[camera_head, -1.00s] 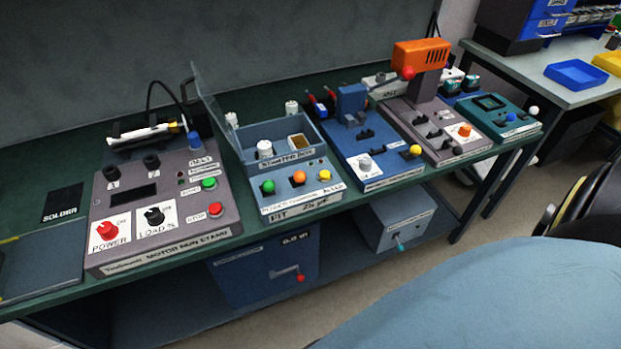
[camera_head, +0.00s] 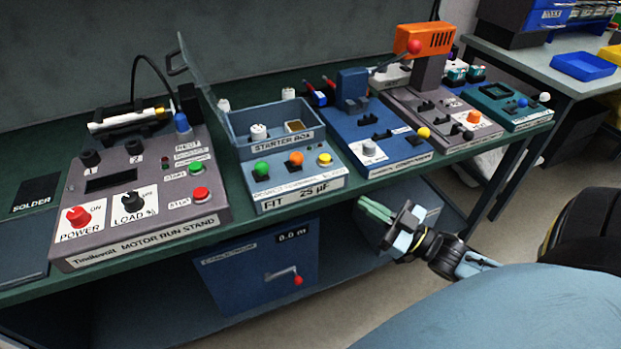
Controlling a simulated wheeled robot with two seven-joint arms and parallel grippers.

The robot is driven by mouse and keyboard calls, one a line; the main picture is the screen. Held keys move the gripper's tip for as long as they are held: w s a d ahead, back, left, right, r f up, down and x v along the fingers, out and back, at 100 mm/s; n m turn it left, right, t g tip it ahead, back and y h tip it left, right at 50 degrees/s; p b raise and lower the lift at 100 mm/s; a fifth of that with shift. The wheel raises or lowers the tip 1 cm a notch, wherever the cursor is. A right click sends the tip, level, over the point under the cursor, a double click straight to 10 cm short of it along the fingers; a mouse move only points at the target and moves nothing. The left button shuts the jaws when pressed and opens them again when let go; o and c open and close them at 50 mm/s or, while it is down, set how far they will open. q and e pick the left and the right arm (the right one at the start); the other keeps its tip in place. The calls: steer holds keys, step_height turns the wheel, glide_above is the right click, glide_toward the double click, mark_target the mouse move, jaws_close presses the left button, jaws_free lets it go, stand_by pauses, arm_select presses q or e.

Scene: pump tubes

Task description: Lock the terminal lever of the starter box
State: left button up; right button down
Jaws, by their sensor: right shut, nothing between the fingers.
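The blue starter box (camera_head: 298,187) stands on the bench between the motor run stand and a blue press device. Its clear lid is raised at the back left. Green, orange and yellow knobs sit on its front panel, above a label reading FIT 25 µF. I cannot make out which part is the terminal lever. My right gripper (camera_head: 378,210) is shut and empty, in front of the bench edge and below the box's right side, apart from it. My left gripper is not in view.
The motor run stand (camera_head: 142,205) is left of the box. The blue press device (camera_head: 375,140) and an orange-topped press (camera_head: 425,41) are to the right. Under the bench, a blue cabinet (camera_head: 250,270) has a red-knobbed crank. The floor in front is clear.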

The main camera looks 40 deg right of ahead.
mark_target(314, 182)
steer(key=x, duration=0.8)
steer(key=b+x, duration=0.1)
steer(key=x, duration=0.4)
steer(key=shift+s+a+r, duration=0.2)
steer(key=shift+r, duration=0.15)
steer(key=shift+w+a+r, duration=0.15)
steer(key=shift+w+a, duration=0.05)
steer(key=shift+w, duration=0.35)
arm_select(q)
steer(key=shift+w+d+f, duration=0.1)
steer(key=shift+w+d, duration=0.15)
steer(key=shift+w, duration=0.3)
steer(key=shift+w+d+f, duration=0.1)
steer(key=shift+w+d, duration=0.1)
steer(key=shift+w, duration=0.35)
arm_select(e)
steer(key=shift+w, duration=0.1)
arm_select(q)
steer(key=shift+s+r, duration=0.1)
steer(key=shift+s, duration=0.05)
arm_select(e)
steer(key=shift+r, duration=0.1)
